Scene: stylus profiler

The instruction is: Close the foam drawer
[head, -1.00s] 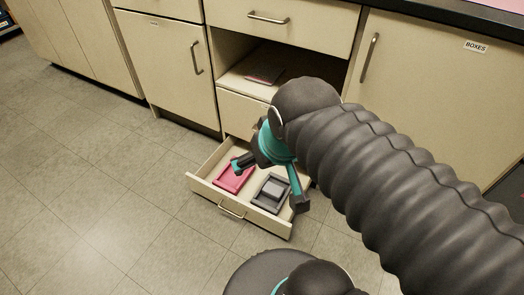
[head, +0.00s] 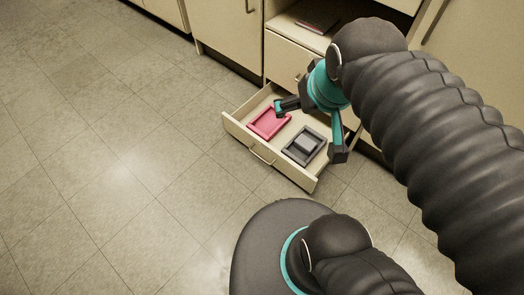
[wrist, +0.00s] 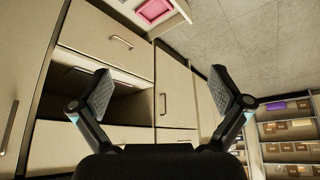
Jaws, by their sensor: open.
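The foam drawer (head: 235,127) is the low drawer pulled out from the cabinet in the head view, with a bar handle (head: 262,156) on its front. Inside lie a pink foam tray (head: 268,123) and a dark grey foam tray (head: 293,152) with a grey block in it. My gripper (head: 311,131) is open and empty, and in the head view its fingers appear over the drawer. I cannot tell its exact height above it. In the wrist view my gripper (wrist: 167,92) has its fingers spread wide, and the drawer's corner with the pink tray (wrist: 153,9) shows at the top.
Above the drawer are a closed drawer (head: 288,59) and an open shelf with a reddish flat item (head: 318,22). Cabinet doors (head: 228,30) stand beside them. Tiled floor (head: 110,170) is clear to the left and in front. Shelves with bins (wrist: 290,128) show at right in the wrist view.

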